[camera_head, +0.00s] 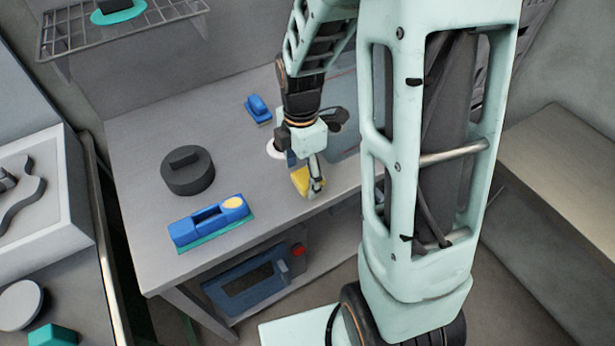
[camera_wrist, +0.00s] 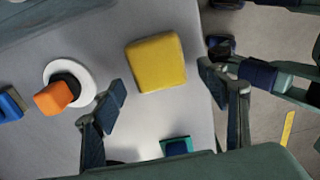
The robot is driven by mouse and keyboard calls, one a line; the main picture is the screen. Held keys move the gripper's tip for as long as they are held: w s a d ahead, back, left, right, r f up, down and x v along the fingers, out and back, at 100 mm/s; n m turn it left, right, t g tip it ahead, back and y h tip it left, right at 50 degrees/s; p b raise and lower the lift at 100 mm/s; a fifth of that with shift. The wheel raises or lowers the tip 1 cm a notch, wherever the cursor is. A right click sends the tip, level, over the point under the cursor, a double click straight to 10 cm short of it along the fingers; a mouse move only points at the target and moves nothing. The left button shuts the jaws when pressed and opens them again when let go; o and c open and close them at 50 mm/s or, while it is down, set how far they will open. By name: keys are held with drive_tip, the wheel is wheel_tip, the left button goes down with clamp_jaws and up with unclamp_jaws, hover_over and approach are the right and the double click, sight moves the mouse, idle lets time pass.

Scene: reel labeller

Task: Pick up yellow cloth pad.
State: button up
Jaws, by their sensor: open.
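The yellow cloth pad (camera_wrist: 156,63) lies flat on the grey table in the wrist view, a rounded square seen from above. It also shows in the head view (camera_head: 301,181), partly hidden behind my gripper. My gripper (camera_wrist: 160,88) is open in the wrist view, with one finger to the lower left of the pad and the other to its right. The fingers do not touch the pad in the picture, and nothing is between them except the view of the pad and table. In the head view my gripper (camera_head: 316,178) hangs over the table close to the pad.
A white reel (camera_wrist: 69,86) with an orange block (camera_wrist: 54,97) sits left of the pad. A blue tool (camera_head: 209,222) on a teal base, a dark round weight (camera_head: 187,171) and a small blue object (camera_head: 258,108) stand on the table (camera_head: 150,130). The table's edge lies close to the pad.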

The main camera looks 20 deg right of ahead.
drive_tip(key=shift+f, duration=0.85)
drive_tip(key=c, duration=1.1)
drive_tip(key=shift+r, duration=0.1)
